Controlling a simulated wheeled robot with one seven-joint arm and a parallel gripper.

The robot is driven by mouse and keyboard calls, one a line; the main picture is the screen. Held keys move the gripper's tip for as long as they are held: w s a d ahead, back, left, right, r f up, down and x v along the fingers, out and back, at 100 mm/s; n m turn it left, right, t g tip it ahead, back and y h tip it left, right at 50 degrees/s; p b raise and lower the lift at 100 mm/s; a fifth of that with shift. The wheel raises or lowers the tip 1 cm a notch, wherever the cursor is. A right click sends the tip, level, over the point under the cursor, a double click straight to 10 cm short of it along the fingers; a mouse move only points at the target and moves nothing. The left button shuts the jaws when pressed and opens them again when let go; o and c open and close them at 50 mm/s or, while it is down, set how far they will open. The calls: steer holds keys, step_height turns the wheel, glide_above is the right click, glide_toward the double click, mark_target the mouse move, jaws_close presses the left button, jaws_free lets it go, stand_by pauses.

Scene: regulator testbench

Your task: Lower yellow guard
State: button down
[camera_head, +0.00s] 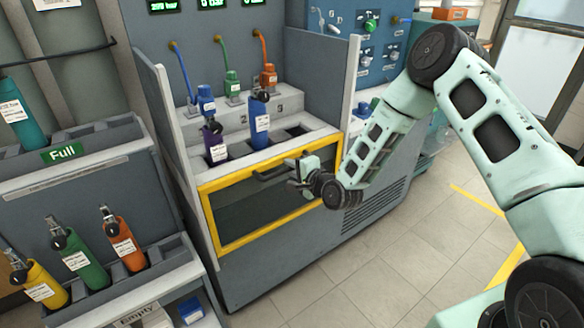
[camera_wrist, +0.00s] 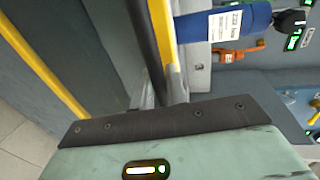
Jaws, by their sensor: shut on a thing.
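The yellow guard (camera_head: 262,233) is a yellow frame around a dark see-through panel on the front of the grey testbench. Its top edge lies along the bench's front lip, below the standing cylinders. A dark bar handle (camera_head: 270,173) runs along its upper part. My gripper (camera_head: 297,177) is at the handle's right end, shut on it. In the wrist view my gripper (camera_wrist: 163,94) has its fingers either side of the dark handle (camera_wrist: 146,45), beside the yellow frame (camera_wrist: 163,35). The fingertips are partly hidden.
A blue cylinder (camera_head: 259,122) and a purple one (camera_head: 214,145) stand in the bench slots behind the guard. Grey side walls flank them. A rack (camera_head: 75,190) with several cylinders stands at left. Open floor (camera_head: 390,260) lies at lower right.

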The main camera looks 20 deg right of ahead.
steer(key=c, duration=1.5)
jaws_free()
steer(key=b+v, duration=0.1)
steer(key=v, duration=1.6)
steer(key=shift+s+d, duration=0.1)
steer(key=shift+s, duration=0.15)
steer(key=shift+f, duration=0.1)
steer(key=s+a+r+n+g+p, duration=0.45)
steer(key=a+n+g, duration=0.35)
steer(key=a+n, duration=0.35)
steer(key=s+r+n+g+h+p, duration=0.1)
steer(key=s+r+n+g, duration=0.1)
steer(key=s+r, duration=0.3)
steer(key=s+r+n+g+h, duration=0.1)
steer(key=s+r+n+g, duration=0.1)
steer(key=s+r+n, duration=0.3)
steer(key=s+a+r+n+g+h+p, duration=0.1)
steer(key=s+r, duration=0.4)
steer(key=s, duration=0.7)
steer(key=shift+s+a+n+g+h+p, duration=0.1)
steer(key=shift+n+g+h+p, duration=0.4)
steer(key=shift+n+g, duration=0.6)
